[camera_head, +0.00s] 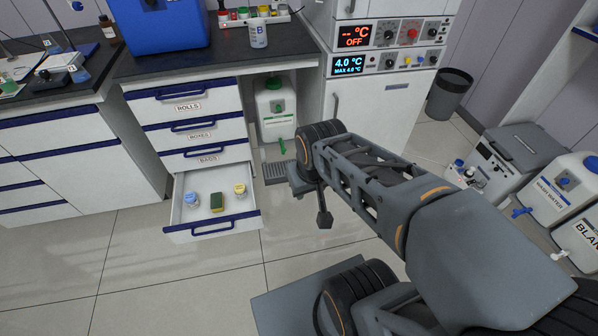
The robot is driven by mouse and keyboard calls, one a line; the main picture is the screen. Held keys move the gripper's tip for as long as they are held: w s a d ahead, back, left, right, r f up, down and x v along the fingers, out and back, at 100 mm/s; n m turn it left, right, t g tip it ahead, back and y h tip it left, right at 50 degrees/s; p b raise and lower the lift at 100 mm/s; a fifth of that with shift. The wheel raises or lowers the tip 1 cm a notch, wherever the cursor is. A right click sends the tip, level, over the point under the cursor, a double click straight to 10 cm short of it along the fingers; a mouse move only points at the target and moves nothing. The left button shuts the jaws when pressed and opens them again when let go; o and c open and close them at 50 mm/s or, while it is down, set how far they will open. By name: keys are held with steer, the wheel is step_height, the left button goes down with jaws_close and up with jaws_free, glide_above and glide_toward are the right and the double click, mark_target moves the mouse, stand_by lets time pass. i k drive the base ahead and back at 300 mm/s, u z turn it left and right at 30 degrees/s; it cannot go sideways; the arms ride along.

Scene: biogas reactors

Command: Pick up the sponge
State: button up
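The sponge (217,202) is small, with a green top and a yellowish side. It lies in the open bottom drawer (199,235) of the labelled cabinet. A small jar with a blue lid (191,199) stands to its left and a small jar with a yellow lid (240,190) to its right. My gripper (324,219) hangs at the far end of my arm, to the right of the drawer and clear of the sponge. Its fingers are small and dark here, and I cannot tell whether they are open or shut.
The upper drawers, such as the ROLLS drawer (186,94), are closed. A white canister (276,108) stands in the gap right of the cabinet, beside a fridge unit (371,112). A grey bin (449,94) and water containers (560,187) stand at right. Floor before the drawer is clear.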

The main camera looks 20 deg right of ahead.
mark_target(216, 199)
steer(key=k, duration=0.5)
steer(key=u, duration=0.85)
steer(key=i, duration=0.3)
steer(key=u, duration=0.65)
steer(key=i, duration=1.4)
steer(key=z, duration=1)
steer(key=i, duration=0.3)
steer(key=z, duration=0.4)
